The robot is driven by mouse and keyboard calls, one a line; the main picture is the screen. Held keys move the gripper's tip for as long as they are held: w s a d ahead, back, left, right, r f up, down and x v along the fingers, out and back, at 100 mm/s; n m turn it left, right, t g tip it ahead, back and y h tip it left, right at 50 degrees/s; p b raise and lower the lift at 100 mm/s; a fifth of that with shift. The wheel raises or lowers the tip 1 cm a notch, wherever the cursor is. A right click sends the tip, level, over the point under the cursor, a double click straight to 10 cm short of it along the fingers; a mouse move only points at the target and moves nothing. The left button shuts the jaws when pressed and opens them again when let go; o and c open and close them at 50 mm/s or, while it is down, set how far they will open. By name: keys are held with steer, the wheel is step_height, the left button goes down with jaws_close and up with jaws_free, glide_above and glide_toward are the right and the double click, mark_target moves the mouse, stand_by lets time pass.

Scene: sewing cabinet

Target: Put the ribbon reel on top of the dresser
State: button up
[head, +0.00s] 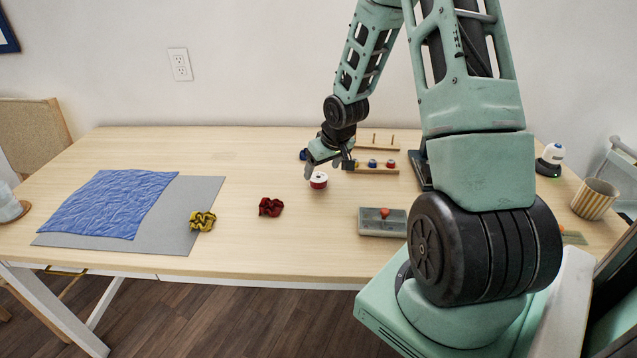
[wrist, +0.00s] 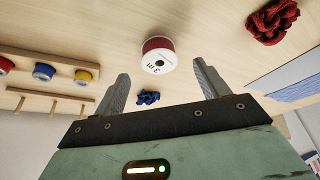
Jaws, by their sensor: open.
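The ribbon reel (head: 318,181), red with a white top, stands on the wooden table just beyond my gripper's fingertips. In the wrist view the reel (wrist: 158,56) shows its white labelled face ahead of the gap between the fingers, apart from both. My gripper (head: 322,160) is open and empty, low over the table beside the reel. Its two fingers (wrist: 163,78) stand wide apart in the wrist view. I cannot make out a dresser for certain in either view.
A wooden rack (head: 376,168) with small coloured spools stands behind and right of the reel. A grey box with a red knob (head: 383,221) lies nearer. A red scrunchie (head: 270,207), yellow scrunchie (head: 202,220) and blue cloth (head: 110,202) lie left. A striped cup (head: 594,198) stands right.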

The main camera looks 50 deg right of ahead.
mark_target(320, 175)
steer(key=x, duration=0.4)
steer(key=shift+f, duration=0.1)
steer(key=c, duration=1.1)
steer(key=shift+c, duration=0.2)
